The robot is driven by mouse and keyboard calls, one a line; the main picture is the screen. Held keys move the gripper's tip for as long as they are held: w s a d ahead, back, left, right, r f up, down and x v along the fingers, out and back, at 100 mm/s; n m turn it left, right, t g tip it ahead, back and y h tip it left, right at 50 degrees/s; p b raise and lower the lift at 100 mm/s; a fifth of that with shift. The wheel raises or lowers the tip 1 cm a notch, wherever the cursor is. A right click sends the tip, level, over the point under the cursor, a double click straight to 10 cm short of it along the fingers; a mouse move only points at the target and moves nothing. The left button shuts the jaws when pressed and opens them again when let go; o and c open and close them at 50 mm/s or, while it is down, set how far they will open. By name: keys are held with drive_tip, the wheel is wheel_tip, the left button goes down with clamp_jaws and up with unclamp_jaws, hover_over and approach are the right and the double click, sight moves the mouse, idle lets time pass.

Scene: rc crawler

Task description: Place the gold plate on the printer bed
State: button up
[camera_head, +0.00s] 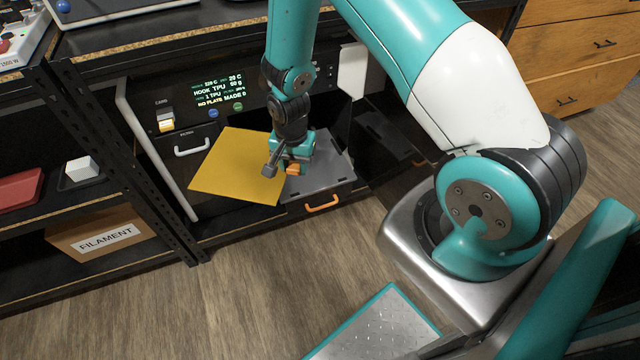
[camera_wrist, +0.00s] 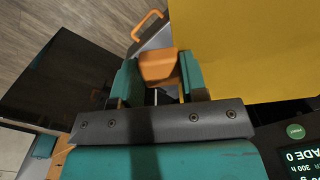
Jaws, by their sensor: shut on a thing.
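The gold plate (camera_head: 238,167) is a flat yellow sheet at the left of my gripper in the head view. It fills the upper right of the wrist view (camera_wrist: 255,45). My gripper (camera_head: 291,165) is shut on an orange tab (camera_wrist: 158,65) at the plate's edge; the tab sits between the teal fingers in the wrist view. The grey printer bed (camera_head: 325,170) lies on the pulled-out tray, right of the plate and partly hidden by my gripper. The plate is mostly left of the bed; I cannot tell whether it touches the tray.
The printer's display (camera_head: 217,92) reads "NO PLATE". The tray has an orange handle (camera_head: 322,203) in front.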

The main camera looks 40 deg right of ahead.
drive_tip(key=w+d+f+m+b, duration=0.2)
drive_tip(key=d+f+m+b, duration=0.15)
drive_tip(key=f+m, duration=0.3)
drive_tip(key=m, duration=0.5)
hover_over(320, 189)
wheel_tip(320, 189, down, 4)
wheel_tip(320, 189, down, 7)
drive_tip(key=b, duration=0.5)
drive_tip(key=shift+r+b, duration=0.15)
drive_tip(key=shift+b, duration=0.25)
drive_tip(key=shift+f, duration=0.25)
drive_tip(key=o, duration=1.2)
drive_tip(key=shift+a, duration=0.1)
wheel_tip(320, 189, up, 18)
drive_tip(key=p, duration=0.3)
drive_tip(key=shift+f, duration=0.25)
